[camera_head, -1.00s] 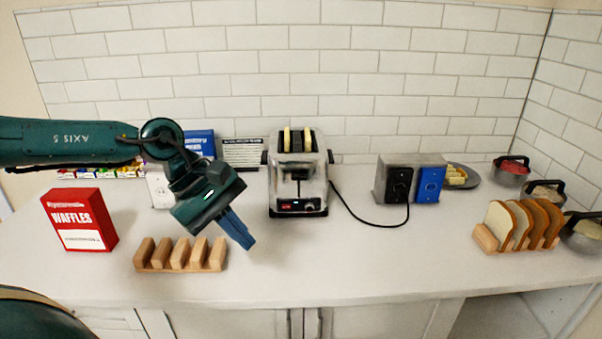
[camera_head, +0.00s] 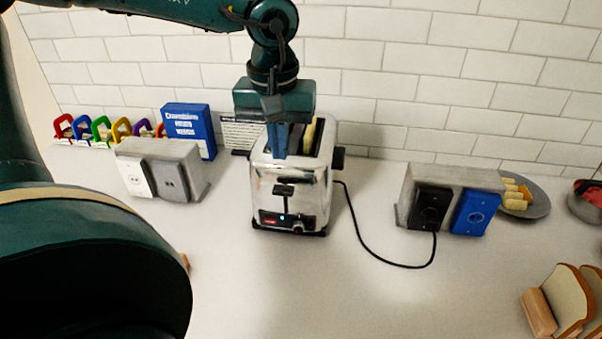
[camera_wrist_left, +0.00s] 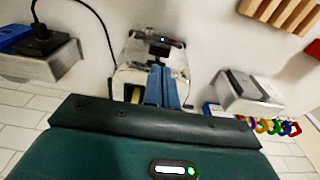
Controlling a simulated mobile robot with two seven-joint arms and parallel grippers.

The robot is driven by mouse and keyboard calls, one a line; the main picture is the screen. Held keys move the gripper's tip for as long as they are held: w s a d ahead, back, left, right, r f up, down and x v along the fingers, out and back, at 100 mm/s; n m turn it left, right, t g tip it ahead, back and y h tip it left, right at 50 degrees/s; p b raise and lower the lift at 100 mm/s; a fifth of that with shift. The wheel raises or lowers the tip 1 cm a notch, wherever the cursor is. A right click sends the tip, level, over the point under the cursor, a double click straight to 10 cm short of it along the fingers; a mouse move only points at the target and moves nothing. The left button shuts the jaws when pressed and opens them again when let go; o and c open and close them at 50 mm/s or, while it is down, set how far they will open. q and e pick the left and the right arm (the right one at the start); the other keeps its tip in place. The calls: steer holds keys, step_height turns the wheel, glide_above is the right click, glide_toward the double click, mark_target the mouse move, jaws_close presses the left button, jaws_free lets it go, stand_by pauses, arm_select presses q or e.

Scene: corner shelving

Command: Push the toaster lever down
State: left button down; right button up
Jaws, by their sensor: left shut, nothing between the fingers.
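The chrome toaster (camera_head: 262,185) stands upright on the counter near the wall, with bread in its top slots. Its black lever (camera_head: 285,190) is on the front face, above a dial and a small lit light. My left gripper (camera_head: 279,154) is shut and empty, with its blue fingers pointing down at the toaster's top front edge, above the lever. In the left wrist view the fingers (camera_wrist_left: 163,72) reach over the toaster (camera_wrist_left: 133,52) toward the lever (camera_wrist_left: 158,45). I cannot tell whether the fingers touch the toaster. My right gripper is not in view.
A grey outlet box (camera_head: 185,150) stands left of the toaster; another, with black and blue outlets (camera_head: 475,214), stands right. The black cord (camera_head: 375,258) runs to the right one. A blue box (camera_head: 190,125) is behind. A dark part of mine covers the lower left.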

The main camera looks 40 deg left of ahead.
mark_target(282, 189)
arm_select(q)
steer(key=shift+s, duration=0.1)
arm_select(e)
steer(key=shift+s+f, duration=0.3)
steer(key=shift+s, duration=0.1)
arm_select(q)
steer(key=f+b, duration=0.1)
steer(key=f, duration=0.1)
steer(key=f+b, duration=0.3)
steer(key=f, duration=0.1)
steer(key=shift+w+a, duration=0.1)
steer(key=shift+w, duration=0.2)
steer(key=shift+f+b, duration=0.25)
steer(key=shift+b, duration=0.1)
steer(key=shift+f, duration=0.2)
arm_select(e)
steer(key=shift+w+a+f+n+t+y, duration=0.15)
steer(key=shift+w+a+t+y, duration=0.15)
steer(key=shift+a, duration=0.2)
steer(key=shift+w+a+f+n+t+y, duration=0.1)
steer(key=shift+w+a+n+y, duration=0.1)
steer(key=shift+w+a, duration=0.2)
